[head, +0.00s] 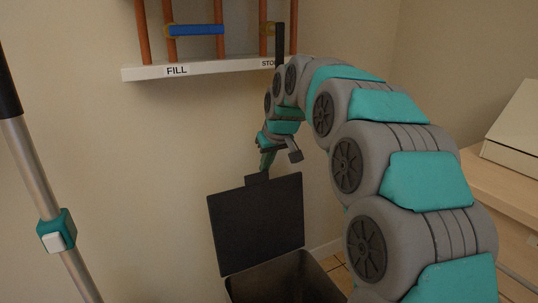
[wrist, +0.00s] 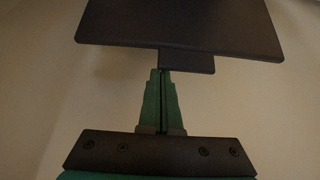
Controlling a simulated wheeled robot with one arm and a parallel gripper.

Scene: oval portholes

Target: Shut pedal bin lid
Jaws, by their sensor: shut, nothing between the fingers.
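The pedal bin (head: 285,280) stands low in the head view, with its dark rim and interior showing. Its lid (head: 258,222) is raised, standing nearly upright at the back of the bin, with a small tab on its upper edge. My gripper (head: 265,170) is behind the lid's top edge, close to the tab. In the wrist view the gripper's green fingers (wrist: 162,76) are shut together and empty. Their tips are at the tab (wrist: 187,61) below the broad dark lid (wrist: 180,22). I cannot tell whether they touch it.
A white shelf (head: 205,68) labelled FILL, with orange posts and a blue bar (head: 196,30), is on the wall above. A wooden counter (head: 500,185) with a pale box (head: 515,130) is at the right. The wall is close behind the bin.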

